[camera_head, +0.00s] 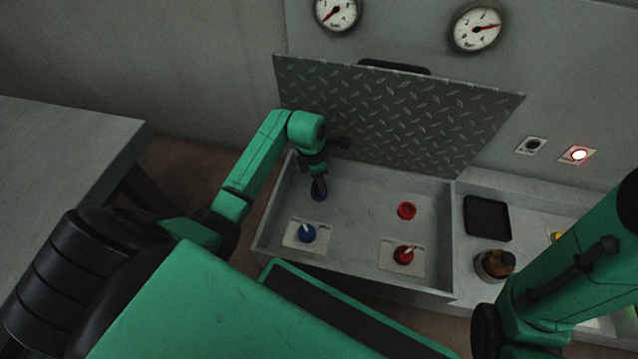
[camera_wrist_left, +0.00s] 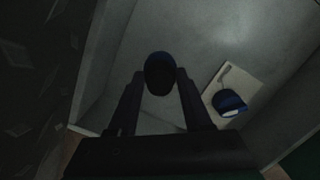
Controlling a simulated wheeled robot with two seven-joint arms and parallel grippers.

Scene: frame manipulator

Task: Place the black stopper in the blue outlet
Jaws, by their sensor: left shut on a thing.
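My left gripper (camera_head: 319,182) reaches into the open grey box and is shut on the dark, rounded black stopper (camera_wrist_left: 159,76), which shows between its fingertips in the left wrist view. The blue outlet (camera_head: 319,193) is on the box floor directly under the gripper, mostly hidden by it. A thin blue rim (camera_wrist_left: 158,54) shows just past the stopper in the left wrist view. The stopper is over or at the outlet; I cannot tell how deep it sits. My right arm comes in at the right, and its gripper is out of view.
A blue knob (camera_head: 307,233) on a plate, a red outlet (camera_head: 407,210) and a red knob (camera_head: 404,255) are in the box. The diamond-plate lid (camera_head: 400,115) stands open behind. A black tray (camera_head: 487,218) and a round holder (camera_head: 494,266) with a brown thing stand right.

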